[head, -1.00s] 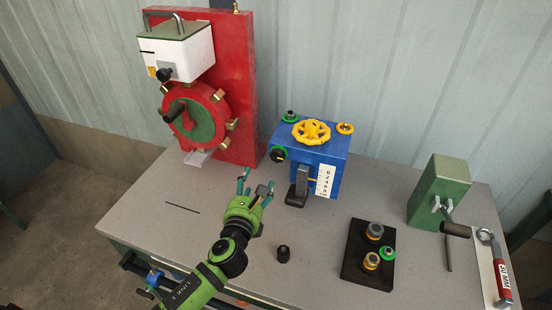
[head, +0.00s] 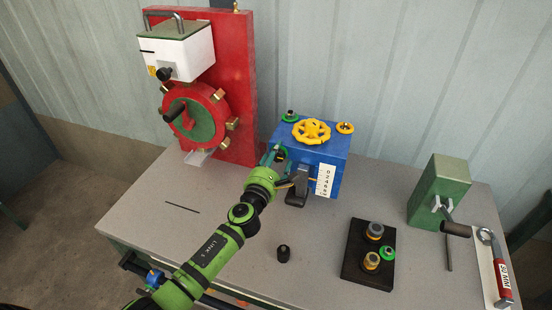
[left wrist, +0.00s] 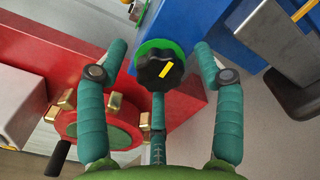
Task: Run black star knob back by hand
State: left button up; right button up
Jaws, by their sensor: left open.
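The black star knob (left wrist: 160,68) has a yellow mark and a green ring behind it. It sits on the side of the blue box (head: 318,160). My left gripper (head: 279,163) is at the left side of this box in the head view and largely covers the knob there. In the left wrist view, the gripper's teal fingers (left wrist: 160,55) are open, one on each side of the knob. Gaps show between the fingers and the knob, and nothing is gripped. My right gripper is not in view.
A yellow handwheel (head: 311,131) tops the blue box, and a black lever (head: 298,188) stands at its front. The red machine (head: 237,90) stands to the left. A small black part (head: 283,253) and a dark tray (head: 352,265) lie on the grey table (head: 225,220).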

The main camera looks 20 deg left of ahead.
pick_arm(q)
jog(key=shift+c, duration=0.4)
jog(key=c, duration=1.1)
jog(key=shift+n, duration=0.4)
